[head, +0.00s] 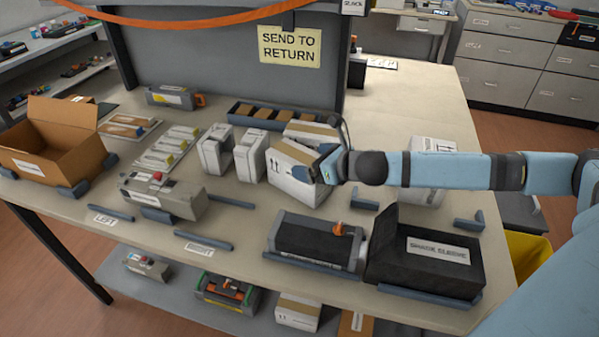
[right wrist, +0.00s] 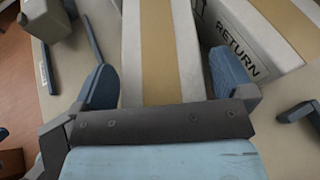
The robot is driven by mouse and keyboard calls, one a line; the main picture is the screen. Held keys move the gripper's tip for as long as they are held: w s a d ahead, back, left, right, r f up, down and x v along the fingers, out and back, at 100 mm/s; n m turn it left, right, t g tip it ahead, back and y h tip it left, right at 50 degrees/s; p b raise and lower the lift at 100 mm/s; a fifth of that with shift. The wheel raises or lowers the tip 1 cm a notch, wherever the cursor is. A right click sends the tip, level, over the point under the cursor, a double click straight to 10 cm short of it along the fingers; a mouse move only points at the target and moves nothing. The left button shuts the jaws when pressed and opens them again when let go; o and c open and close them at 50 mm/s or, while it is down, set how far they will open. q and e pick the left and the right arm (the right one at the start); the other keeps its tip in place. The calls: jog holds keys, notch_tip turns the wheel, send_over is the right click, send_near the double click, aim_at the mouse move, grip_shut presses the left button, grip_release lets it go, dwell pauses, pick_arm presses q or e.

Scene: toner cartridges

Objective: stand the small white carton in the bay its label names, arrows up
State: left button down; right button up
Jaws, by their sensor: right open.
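A white carton (head: 291,181) with a tan tape strip and printed up arrows stands mid-bench. My right gripper (head: 325,165) is at its right end. In the right wrist view the carton (right wrist: 160,50) lies between the spread fingers of the open gripper (right wrist: 165,85); contact cannot be told. A second taped white carton (head: 312,130) stands just behind it; in the wrist view its side (right wrist: 250,40) reads RETURN. Two smaller white cartons (head: 215,150) (head: 250,155) stand to the left. The front-edge labels LEFT (head: 105,220) and RIGHT (head: 200,247) mark places by blue rails. My left gripper is not in view.
A grey device (head: 160,197) stands behind the labels. A dark cartridge (head: 315,240) and a black box (head: 425,255) fill the front right. An open brown box (head: 55,145) is at far left. A sign (head: 289,46) reads SEND TO RETURN.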

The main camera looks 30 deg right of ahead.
jog(key=c, duration=1.4)
jog(key=shift+r, duration=0.1)
jog(key=shift+c, duration=0.2)
